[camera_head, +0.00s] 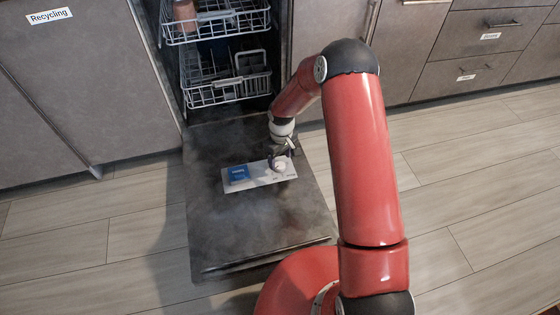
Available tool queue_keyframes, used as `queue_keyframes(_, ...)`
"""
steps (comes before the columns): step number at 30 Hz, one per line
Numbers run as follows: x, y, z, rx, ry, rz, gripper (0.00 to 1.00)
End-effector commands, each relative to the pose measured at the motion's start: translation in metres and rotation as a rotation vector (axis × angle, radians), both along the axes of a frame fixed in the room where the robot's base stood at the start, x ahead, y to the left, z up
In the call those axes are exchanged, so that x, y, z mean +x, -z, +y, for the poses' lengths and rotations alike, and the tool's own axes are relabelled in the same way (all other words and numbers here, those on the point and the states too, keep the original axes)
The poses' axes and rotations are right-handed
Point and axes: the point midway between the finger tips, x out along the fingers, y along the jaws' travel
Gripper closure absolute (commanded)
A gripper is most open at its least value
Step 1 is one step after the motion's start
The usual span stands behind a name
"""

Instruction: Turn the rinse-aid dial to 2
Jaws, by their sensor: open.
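The open dishwasher door (215,218) lies flat, its dark inner side facing up. On it is a pale dispenser panel (259,182) with a blue patch (238,173) at its left end. The rinse-aid dial (280,164) appears as a small whitish round shape at the panel's right part; its number and pointer are too small to read. My gripper (280,158) is at the dial, its dark fingers open and apart around or just above it. I cannot tell whether they touch the dial.
Two wire racks stand in the dishwasher above the door, an upper rack (216,23) holding a brownish cup (184,14) and a lower rack (228,92). Cabinets and drawers line both sides. The wooden floor (440,180) to the right is clear.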

Motion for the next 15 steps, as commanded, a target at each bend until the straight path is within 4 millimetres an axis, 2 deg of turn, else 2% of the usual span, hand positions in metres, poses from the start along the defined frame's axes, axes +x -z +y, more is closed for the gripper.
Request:
queue_keyframes(1, 0.001, -0.012, 0.000, 0.001, 0.001, -0.002, 0.41)
queue_keyframes(6, 0.001, -0.037, -0.001, 0.000, 0.001, -0.001, 0.41)
queue_keyframes(10, 0.001, -0.046, -0.001, -0.001, 0.001, 0.001, 0.41)
queue_keyframes(15, 0.001, -0.048, -0.001, -0.001, 0.001, 0.001, 0.41)
